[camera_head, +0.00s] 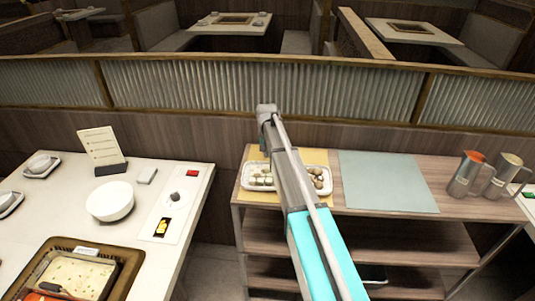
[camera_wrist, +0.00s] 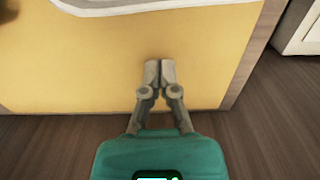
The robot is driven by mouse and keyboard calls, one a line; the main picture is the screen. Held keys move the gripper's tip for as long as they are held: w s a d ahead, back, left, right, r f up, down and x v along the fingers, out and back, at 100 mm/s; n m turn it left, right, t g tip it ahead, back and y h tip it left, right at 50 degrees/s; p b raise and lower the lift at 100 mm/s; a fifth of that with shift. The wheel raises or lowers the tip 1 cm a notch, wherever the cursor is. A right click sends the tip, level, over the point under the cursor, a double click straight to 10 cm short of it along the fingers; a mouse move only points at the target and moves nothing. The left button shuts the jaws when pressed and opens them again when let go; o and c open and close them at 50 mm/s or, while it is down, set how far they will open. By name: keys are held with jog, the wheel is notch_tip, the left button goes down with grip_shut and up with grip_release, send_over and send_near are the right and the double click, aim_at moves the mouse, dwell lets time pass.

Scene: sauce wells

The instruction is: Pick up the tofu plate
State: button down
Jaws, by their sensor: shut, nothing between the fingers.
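A white dish (camera_head: 258,189) with pale cube-like pieces, likely the tofu plate, rests on the yellow mat (camera_head: 315,156) on the wooden shelf's top. Round pale pieces (camera_head: 318,174) in a white dish show right of my arm; the arm hides whether both parts are one dish. In the wrist view, a white dish rim (camera_wrist: 130,7) crosses the top edge, its contents mostly out of frame. My gripper (camera_wrist: 160,64) is shut and empty in front of the yellow mat, apart from that rim in the picture. In the head view my gripper is hidden behind my arm.
A blue-grey mat (camera_head: 388,182) lies bare right of the yellow one. Metal pitchers (camera_head: 464,176) stand at the shelf's right end. A corrugated partition (camera_head: 250,85) runs behind. The table (camera_head: 70,190) at left holds a white bowl (camera_head: 110,201) and a hotpot.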

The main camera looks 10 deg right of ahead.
aim_at(263, 178)
jog(key=s, duration=0.1)
jog(key=s+a, duration=0.1)
jog(key=s, duration=0.1)
jog(key=shift+s+a, duration=0.1)
jog(key=shift+s, duration=0.3)
jog(key=s+a, duration=0.1)
jog(key=s, duration=0.2)
jog(key=s+a, duration=0.1)
jog(key=s, duration=0.3)
jog(key=s+a, duration=0.1)
jog(key=s, duration=0.2)
jog(key=shift+s+a, duration=0.2)
jog(key=shift+s, duration=0.05)
jog(key=shift+w, duration=0.1)
